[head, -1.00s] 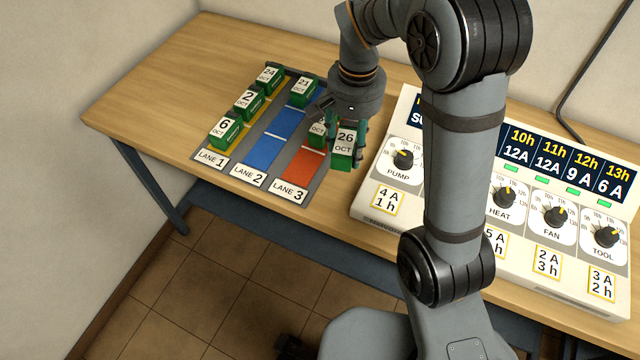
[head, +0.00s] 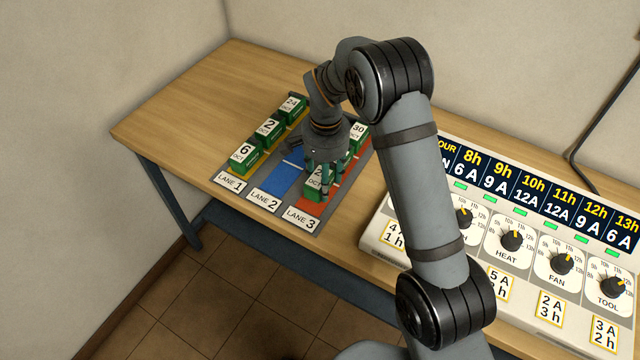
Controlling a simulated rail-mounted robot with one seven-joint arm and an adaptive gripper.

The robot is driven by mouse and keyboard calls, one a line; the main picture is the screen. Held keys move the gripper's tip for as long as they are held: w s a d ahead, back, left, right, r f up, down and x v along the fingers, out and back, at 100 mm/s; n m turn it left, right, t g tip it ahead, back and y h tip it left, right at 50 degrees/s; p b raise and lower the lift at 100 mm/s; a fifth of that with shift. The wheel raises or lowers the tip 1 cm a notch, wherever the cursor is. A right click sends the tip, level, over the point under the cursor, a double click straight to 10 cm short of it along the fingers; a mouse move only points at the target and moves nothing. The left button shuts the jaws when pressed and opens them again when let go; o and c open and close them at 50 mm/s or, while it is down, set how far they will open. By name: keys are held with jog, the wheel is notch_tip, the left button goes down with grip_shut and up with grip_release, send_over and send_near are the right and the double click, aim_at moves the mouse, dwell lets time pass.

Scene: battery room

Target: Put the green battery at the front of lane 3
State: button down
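The green battery (head: 313,190), its white date label partly covered, is between the fingers of my gripper (head: 321,178). The fingers look closed on its sides. It is upright at the front part of red lane 3 (head: 315,208), just behind the LANE 3 label (head: 300,218). I cannot tell whether its base touches the lane. Behind it in lane 3 stands a green battery marked 30 (head: 359,132), and another green battery (head: 345,158) shows partly behind my gripper. The back of lane 2 is hidden by my wrist.
Lane 1 holds green batteries marked 6 (head: 243,157), 2 (head: 268,131) and 24 (head: 291,107). The front of blue lane 2 (head: 281,180) is bare. A control panel (head: 480,225) with knobs stands to the right. The wooden table (head: 190,100) is clear at left.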

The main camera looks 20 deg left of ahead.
aim_at(320, 173)
jog(key=shift+w+a+f, duration=0.25)
jog(key=shift+a+f, duration=0.05)
jog(key=shift+a, duration=0.3)
jog(key=shift+f+p, duration=0.85)
jog(key=shift+f, duration=1.2)
jog(key=shift+f, duration=0.2)
jog(key=c, duration=0.9)
grip_release()
jog(key=shift+r, duration=0.1)
jog(key=shift+r, duration=0.2)
notch_tip(320, 173, up, 12)
jog(key=shift+f+b, duration=0.1)
jog(key=shift+b, duration=0.7)
